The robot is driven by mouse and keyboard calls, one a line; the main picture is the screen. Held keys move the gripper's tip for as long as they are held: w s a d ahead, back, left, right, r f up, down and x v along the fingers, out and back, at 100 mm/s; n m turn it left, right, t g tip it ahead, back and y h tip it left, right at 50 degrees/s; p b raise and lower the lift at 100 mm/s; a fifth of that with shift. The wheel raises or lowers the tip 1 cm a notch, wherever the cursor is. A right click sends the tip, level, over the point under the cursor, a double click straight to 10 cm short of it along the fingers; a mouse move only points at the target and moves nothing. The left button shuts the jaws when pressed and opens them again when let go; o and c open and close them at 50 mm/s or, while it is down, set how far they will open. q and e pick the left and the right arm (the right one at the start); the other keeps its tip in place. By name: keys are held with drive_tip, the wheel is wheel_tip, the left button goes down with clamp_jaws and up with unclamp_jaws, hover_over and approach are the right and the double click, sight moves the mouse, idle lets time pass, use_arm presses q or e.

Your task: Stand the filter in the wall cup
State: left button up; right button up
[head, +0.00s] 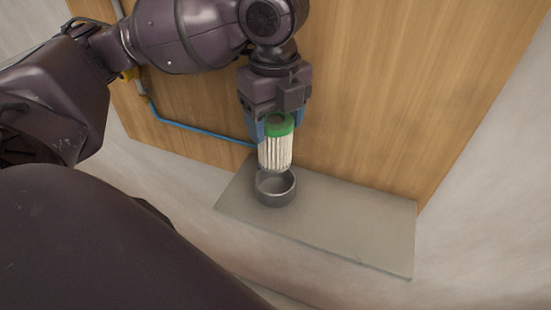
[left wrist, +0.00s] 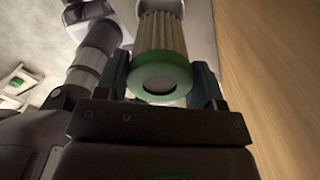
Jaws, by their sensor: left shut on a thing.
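The filter (head: 275,152) is a white pleated cylinder with a green end cap, held upright with the green end up. My left gripper (head: 277,128) is shut on the filter at its green end. In the left wrist view the filter (left wrist: 160,45) sits between the two fingers of the left gripper (left wrist: 162,85). The wall cup (head: 275,188) is a dark grey open ring on a grey shelf. The filter's lower end appears right over the cup's back rim; I cannot tell whether it is above the cup or just inside. My right gripper is not in view.
The grey shelf (head: 345,222) juts from a wooden panel (head: 400,90), and its right part is bare. A blue pipe (head: 195,130) runs along the panel behind and left of the gripper. The panel stands close behind the gripper.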

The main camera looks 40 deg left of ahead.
sight(275, 159)
use_arm(q)
wheel_tip(275, 159, down, 5)
drive_tip(key=shift+r+b, duration=0.1)
drive_tip(key=shift+b, duration=0.2)
wheel_tip(275, 159, down, 3)
drive_tip(key=shift+f+b, duration=0.1)
drive_tip(key=shift+b, duration=0.2)
drive_tip(key=shift+f, duration=0.15)
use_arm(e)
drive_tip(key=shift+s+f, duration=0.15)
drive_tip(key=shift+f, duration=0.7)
use_arm(q)
drive_tip(key=shift+f, duration=0.1)
drive_tip(key=shift+f, duration=0.1)
